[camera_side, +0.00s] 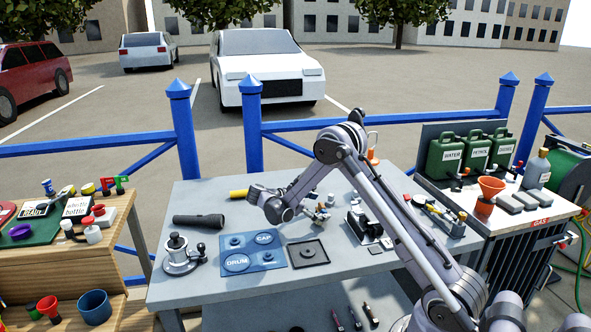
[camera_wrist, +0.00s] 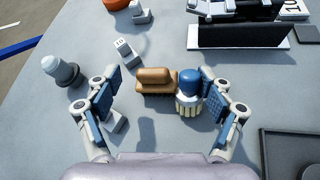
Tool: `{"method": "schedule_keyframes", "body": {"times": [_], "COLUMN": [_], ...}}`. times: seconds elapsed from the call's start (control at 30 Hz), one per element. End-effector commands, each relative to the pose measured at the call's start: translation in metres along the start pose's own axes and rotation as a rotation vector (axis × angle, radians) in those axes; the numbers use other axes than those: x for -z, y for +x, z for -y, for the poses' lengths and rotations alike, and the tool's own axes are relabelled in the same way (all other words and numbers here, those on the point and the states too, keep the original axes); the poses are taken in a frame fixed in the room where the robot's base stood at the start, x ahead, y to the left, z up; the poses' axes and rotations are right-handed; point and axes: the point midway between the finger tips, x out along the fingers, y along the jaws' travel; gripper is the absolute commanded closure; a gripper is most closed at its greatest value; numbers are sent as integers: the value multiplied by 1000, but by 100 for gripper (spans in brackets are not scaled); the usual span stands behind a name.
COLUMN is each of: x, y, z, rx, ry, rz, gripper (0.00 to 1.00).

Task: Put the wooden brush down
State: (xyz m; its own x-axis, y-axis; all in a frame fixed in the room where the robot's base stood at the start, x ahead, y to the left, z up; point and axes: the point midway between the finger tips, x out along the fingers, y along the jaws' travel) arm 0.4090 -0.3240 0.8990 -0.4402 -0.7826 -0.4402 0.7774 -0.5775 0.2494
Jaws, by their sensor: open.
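The wooden brush (camera_wrist: 155,76), with a brown block body and darker bristles below, rests on the grey table in the wrist view. It lies between the fingers of my gripper (camera_wrist: 160,106), ahead of the fingertips' middle. My gripper is open, and both blue-padded fingers stand apart from the brush. A blue-topped piece with a cream ribbed base (camera_wrist: 189,90) stands right beside the brush, close to the right finger. In the side view my gripper is low over the middle of the table, and the brush is too small there to tell clearly.
A grey knob-like piece (camera_wrist: 62,71) and small white blocks (camera_wrist: 125,50) are on the left. A dark tray (camera_wrist: 265,150) lies at the right. In the side view, a black flashlight (camera_side: 198,221) and a blue mat (camera_side: 272,259) lie on the table (camera_side: 215,191).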

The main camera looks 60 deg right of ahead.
Motion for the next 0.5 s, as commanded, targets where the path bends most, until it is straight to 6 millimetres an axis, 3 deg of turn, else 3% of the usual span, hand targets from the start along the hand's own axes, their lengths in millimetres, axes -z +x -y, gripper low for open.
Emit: {"method": "schedule_keyframes", "body": {"times": [0.27,0.43,0.5], "x": [6,5,5], "y": [5,5,5], "z": [-1,-1,0], "rx": [-5,-4,-3], "ry": [2,1,1], "rz": [-16,-15,-15], "gripper": [22,71,79]}}
